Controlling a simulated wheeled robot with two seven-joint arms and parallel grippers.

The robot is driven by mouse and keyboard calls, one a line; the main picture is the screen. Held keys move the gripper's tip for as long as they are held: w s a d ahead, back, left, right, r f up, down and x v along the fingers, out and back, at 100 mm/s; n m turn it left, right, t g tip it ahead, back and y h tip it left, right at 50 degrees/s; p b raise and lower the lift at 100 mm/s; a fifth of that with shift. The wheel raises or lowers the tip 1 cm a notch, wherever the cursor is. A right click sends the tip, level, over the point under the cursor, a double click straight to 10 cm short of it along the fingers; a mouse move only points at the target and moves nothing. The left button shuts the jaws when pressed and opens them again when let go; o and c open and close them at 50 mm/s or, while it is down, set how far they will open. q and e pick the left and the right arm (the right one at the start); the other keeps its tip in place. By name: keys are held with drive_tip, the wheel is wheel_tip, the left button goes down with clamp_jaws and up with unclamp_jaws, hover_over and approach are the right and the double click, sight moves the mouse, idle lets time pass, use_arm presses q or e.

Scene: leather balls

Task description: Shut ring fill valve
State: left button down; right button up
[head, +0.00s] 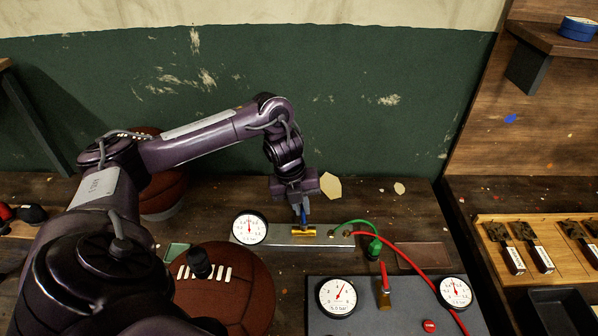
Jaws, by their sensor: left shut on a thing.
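A brass valve (304,232) sits on a metal strip (275,241) on the bench, between a white dial gauge (249,228) and the end of a green hose (357,223). My left gripper (302,207) is directly above this valve, pointing down. It is shut on the valve's blue handle (303,216), which is mostly hidden by the fingers. A second brass valve with a red lever (384,279) stands on the grey panel (352,323) in front. I cannot tell from labels which valve is the ring fill valve. My right gripper is not in view.
A red hose (411,262) curves across the bench to the right. Two gauges (338,297) (455,292) and a red button (429,326) are on the panel. A brown laced ball (235,295) lies front left, another ball (163,190) behind my arm. Brushes (525,246) lie on a tray at right.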

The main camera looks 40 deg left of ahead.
use_arm(q)
drive_tip(key=shift+w+d+m, duration=0.1)
drive_tip(key=shift+w+m, duration=0.05)
drive_tip(key=shift+m, duration=0.25)
drive_tip(key=c, duration=1.5)
unclamp_jaws()
drive_tip(key=shift+r, duration=0.1)
drive_tip(key=r+p, duration=0.1)
drive_tip(key=r, duration=0.1)
drive_tip(key=r+p, duration=0.1)
drive_tip(key=r, duration=0.2)
drive_tip(key=s+a+r+p, duration=0.1)
drive_tip(key=r, duration=0.1)
drive_tip(key=shift+a+r, duration=0.1)
drive_tip(key=shift+r, duration=0.15)
